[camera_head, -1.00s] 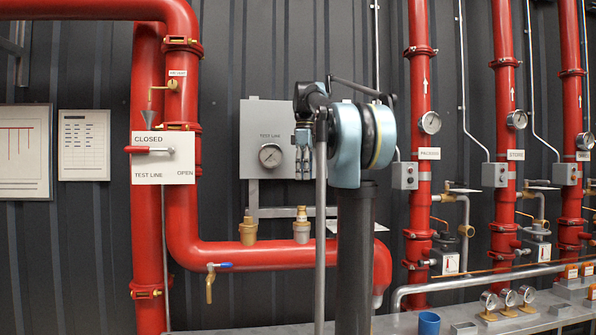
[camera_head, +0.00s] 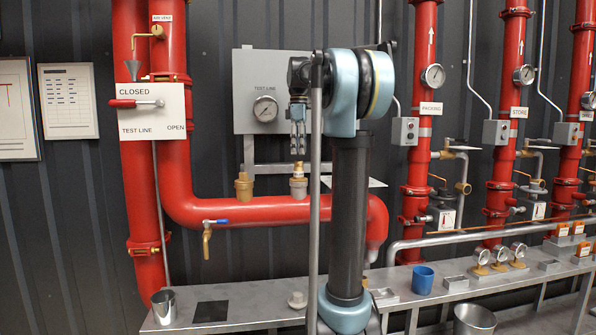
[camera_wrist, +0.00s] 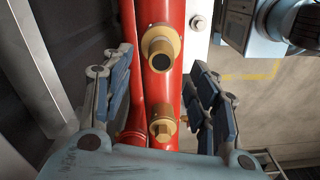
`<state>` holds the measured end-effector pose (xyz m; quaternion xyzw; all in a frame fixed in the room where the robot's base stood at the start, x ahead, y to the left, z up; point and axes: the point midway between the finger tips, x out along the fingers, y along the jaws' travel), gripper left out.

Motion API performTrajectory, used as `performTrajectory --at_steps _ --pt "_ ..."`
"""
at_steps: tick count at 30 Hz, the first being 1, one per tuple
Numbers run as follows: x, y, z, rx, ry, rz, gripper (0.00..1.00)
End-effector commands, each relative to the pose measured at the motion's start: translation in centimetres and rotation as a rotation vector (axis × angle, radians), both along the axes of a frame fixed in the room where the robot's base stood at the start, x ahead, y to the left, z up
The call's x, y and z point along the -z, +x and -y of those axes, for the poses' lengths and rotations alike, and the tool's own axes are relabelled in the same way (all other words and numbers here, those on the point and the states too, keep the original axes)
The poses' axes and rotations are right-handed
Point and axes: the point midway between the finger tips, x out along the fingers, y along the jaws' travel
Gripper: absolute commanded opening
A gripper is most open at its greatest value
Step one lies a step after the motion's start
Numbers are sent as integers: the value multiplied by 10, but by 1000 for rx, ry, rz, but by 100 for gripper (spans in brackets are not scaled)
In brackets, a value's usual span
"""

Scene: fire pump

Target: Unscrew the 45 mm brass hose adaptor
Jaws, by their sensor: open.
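A brass fitting with an open, hollow top, which looks like the hose adaptor (camera_head: 298,178), stands upright on the horizontal red pipe (camera_head: 270,211). It also shows in the wrist view (camera_wrist: 160,48), high between the fingers. A second brass fitting (camera_head: 244,187) with a squarish top stands to its left on the same pipe; it is lower in the wrist view (camera_wrist: 163,127). My gripper (camera_head: 298,150) points down just above the hollow fitting, with a small gap. Its fingers (camera_wrist: 160,100) are apart and empty in the wrist view.
A grey panel with a gauge (camera_head: 265,108) is behind my gripper. A lever plate (camera_head: 152,112) and a small brass tap (camera_head: 207,240) are to the left. The bench below holds a metal cup (camera_head: 163,306) and a blue cup (camera_head: 423,280). Red risers stand at right.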

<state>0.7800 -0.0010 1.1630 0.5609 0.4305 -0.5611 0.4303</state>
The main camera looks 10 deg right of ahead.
Motion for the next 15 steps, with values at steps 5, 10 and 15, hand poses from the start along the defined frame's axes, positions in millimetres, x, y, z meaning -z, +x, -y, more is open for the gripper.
performTrajectory --at_steps 5,10,15 --pt "29 0 0 0 0 0 54" --pt "54 -1 0 0 0 0 54" --pt "71 0 0 0 0 0 54"
